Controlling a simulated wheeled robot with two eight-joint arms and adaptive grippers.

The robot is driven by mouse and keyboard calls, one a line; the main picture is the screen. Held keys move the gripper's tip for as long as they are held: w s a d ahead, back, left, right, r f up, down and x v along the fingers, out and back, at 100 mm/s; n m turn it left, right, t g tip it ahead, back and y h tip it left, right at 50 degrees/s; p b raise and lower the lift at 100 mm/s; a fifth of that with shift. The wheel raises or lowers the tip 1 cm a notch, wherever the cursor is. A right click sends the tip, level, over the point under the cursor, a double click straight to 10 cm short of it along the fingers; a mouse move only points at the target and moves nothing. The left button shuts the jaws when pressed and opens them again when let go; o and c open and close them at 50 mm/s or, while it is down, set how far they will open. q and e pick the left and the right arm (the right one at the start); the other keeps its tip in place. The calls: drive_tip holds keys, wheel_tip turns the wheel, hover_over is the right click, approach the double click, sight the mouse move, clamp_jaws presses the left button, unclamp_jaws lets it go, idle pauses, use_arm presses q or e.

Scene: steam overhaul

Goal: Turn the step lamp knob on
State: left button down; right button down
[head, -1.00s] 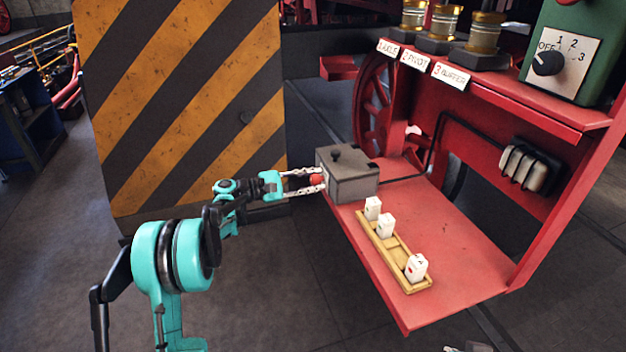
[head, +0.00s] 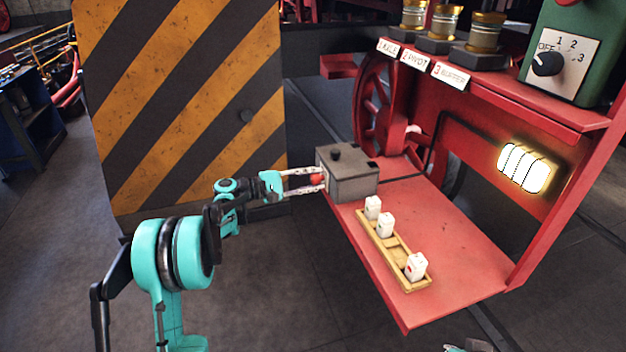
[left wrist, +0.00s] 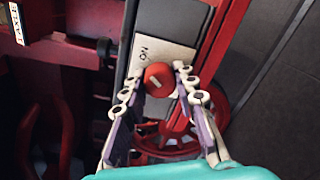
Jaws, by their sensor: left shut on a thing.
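The step lamp knob is a small red knob (head: 317,180) on the left side of a grey box (head: 352,184) at the back of the red step. In the left wrist view the red knob (left wrist: 159,80) sits between my left fingertips, beside a pale plate (left wrist: 150,58) marked "ON". My left gripper (head: 312,180) is shut on the knob. The lamp (head: 525,168) on the red back wall glows bright white-yellow. At the bottom edge of the head view only a small piece of what may be my right gripper shows.
A wooden tray (head: 393,252) with several white blocks lies on the red step (head: 465,240). A green box with a black dial (head: 548,63) and brass-topped cups (head: 485,32) stand on the shelf above. A striped yellow-black panel (head: 180,100) stands behind my left arm.

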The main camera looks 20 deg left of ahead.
use_arm(q)
drive_tip(key=shift+f, duration=0.1)
drive_tip(key=c, duration=1.2)
unclamp_jaws()
drive_tip(key=v, duration=1.2)
drive_tip(key=shift+d, duration=0.1)
